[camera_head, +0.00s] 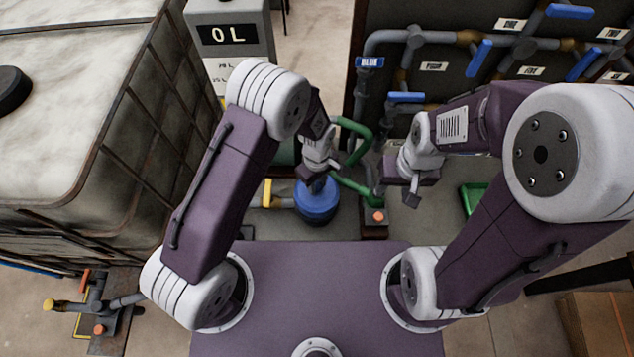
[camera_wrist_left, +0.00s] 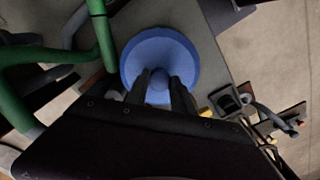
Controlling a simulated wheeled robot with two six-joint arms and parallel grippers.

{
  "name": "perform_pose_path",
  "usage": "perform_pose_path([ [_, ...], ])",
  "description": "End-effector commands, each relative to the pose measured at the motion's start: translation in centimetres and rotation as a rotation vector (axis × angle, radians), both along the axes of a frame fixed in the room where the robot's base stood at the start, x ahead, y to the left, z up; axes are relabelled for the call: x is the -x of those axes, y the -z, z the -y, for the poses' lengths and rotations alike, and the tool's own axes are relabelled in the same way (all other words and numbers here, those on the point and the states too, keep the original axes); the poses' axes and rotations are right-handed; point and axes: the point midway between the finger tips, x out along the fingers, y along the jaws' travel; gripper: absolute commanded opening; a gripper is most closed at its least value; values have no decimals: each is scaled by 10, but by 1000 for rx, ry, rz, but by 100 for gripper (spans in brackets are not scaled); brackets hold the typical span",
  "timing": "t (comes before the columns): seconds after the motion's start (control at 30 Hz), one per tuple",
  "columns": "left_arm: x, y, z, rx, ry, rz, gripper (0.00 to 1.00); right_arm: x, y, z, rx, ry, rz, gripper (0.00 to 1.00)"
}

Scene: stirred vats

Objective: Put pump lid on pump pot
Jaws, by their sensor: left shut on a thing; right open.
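The pump lid (camera_head: 317,199) is a round blue disc in the middle of the head view, beside green pipes. In the left wrist view the lid (camera_wrist_left: 159,52) shows from above with a round knob at its centre. My left gripper (camera_wrist_left: 158,88) is shut on that knob, one finger on each side. It also shows in the head view (camera_head: 316,181), above the lid. The pump pot is mostly hidden under the lid, and I cannot tell whether the lid rests on it. My right gripper (camera_head: 412,198) is open and empty, right of the lid.
Green pipes (camera_head: 352,140) run close to the right of the lid. A large caged tank (camera_head: 150,130) stands at the left. A pipe board with blue valve handles (camera_head: 480,57) is at the back right. A grey display unit (camera_head: 230,34) reads "0 L".

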Motion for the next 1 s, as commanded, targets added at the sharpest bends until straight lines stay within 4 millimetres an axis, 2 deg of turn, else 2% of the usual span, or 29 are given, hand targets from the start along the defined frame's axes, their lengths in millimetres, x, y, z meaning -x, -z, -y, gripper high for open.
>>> perform_pose_path([
  [0.9,0,14,0,0,0,0,0,0,10,0,0,0,0,47],
  [0.93,0,13,0,1,0,1,37,0,9,0,0,0,0,47],
  [1.0,0,12,0,0,0,0,38,0,9,0,0,0,0,47],
])
